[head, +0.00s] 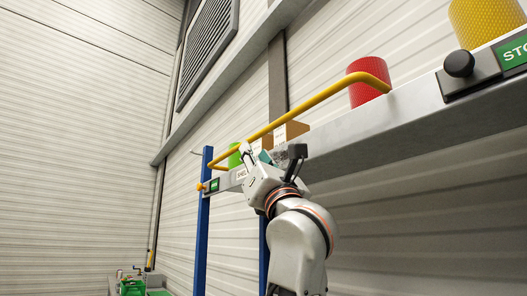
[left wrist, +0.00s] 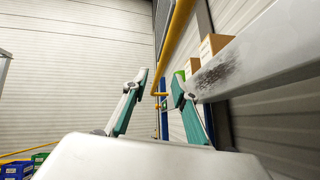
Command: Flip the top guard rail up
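The top guard rail (head: 300,112) is a yellow bar running along the front of the high grey shelf, with a bent end at the right; it also shows in the left wrist view (left wrist: 177,38). My left gripper (head: 255,157) is up at the shelf's front, just below the rail in the head view. In the left wrist view, its two teal-padded fingers (left wrist: 158,82) are apart. The rail's far part shows between and beyond the fingertips; I cannot tell whether they touch it. My right gripper is not in view.
The grey shelf beam (head: 420,120) carries a red cylinder (head: 368,84), cardboard boxes (head: 291,131) and a green item (head: 234,156). A black knob (head: 459,64) and a green sign (head: 512,51) sit at the right. A blue post (head: 203,225) stands at the left end. Green items lie low left.

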